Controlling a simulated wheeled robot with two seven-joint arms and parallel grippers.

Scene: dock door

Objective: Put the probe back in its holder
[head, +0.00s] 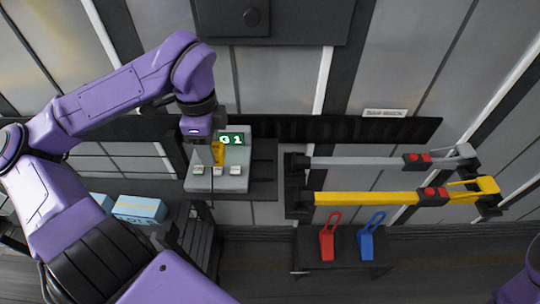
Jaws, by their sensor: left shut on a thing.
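The probe (218,152), a small yellow piece, is in my left gripper (207,160), which points down and is shut on it. A thin dark line hangs below the gripper; I cannot tell if it is the probe's tip or a cable. Behind and beneath is a grey instrument box (235,183) with a lit green display (232,139) and several small buttons on its sloped front. I cannot make out the holder, and the gripper hides part of the box. My right gripper is not in view.
Blue boxes (139,209) are at the lower left. To the right, a grey bar (355,161) and a yellow bar (365,198) with red blocks stick out. A red (328,238) and a blue (368,238) wedge-like piece stand on a dark platform (345,263). A dark rail runs behind.

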